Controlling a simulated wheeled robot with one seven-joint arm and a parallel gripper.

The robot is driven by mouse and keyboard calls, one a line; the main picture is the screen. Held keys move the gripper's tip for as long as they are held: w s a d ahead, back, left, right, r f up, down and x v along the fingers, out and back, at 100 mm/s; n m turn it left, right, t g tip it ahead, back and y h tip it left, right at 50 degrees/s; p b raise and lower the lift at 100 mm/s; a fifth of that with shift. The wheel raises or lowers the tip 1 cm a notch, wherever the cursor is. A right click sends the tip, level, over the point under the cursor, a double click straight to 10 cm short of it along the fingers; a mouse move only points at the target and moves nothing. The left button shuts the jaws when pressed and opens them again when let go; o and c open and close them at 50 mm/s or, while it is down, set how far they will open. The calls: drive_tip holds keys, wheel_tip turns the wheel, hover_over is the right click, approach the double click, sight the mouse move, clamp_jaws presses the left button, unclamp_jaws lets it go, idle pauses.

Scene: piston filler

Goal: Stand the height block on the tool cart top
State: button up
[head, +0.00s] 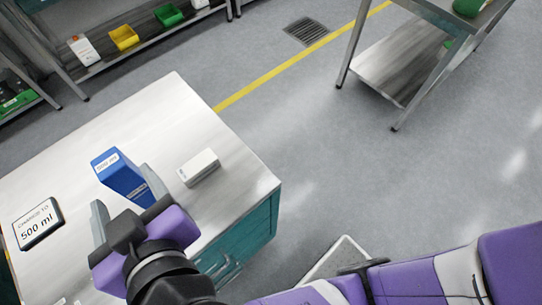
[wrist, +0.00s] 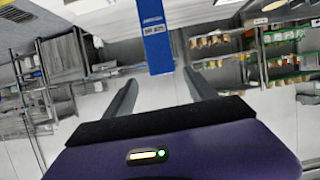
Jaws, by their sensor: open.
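The height block appears to be the tall blue block (head: 122,178) with white labels, upright on the tool cart top (head: 150,110). Its lower part is partly hidden behind my gripper in the head view. My gripper (head: 121,186) is open, with one finger on each side of the block in that view. In the wrist view, the blue block (wrist: 155,38) is just beyond and between the fingertips (wrist: 160,79). I cannot tell whether either finger touches it.
A white box (head: 198,167) lies right of the block. A sign reading "500 ml" (head: 38,224) is at the cart's left. The cart's far part is clear. A steel table (head: 400,60) stands far right, and shelves with bins (head: 124,38) stand at the back left.

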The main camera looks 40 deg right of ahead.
drive_tip(key=s+d+f+n, duration=0.1)
drive_tip(key=s+d+f, duration=0.1)
drive_tip(key=d+f, duration=0.2)
drive_tip(key=s+d+f+n+y, duration=0.1)
drive_tip(key=d+f, duration=0.3)
drive_tip(key=f, duration=0.2)
drive_tip(key=s+d+f+n+y, duration=0.1)
drive_tip(key=s+d+f+n, duration=0.1)
drive_tip(key=d+f, duration=0.3)
drive_tip(key=shift+s+g, duration=0.3)
drive_tip(key=s+d+r+m+t+h, duration=0.1)
drive_tip(key=s+d+m, duration=0.1)
drive_tip(key=s+d, duration=0.3)
drive_tip(key=s+d+r+m, duration=0.2)
drive_tip(key=s+d, duration=0.3)
drive_tip(key=s, duration=0.6)
drive_tip(key=shift+s+d+r+t+h, duration=0.15)
drive_tip(key=shift+d+t+h, duration=0.05)
drive_tip(key=shift+t+h, duration=0.2)
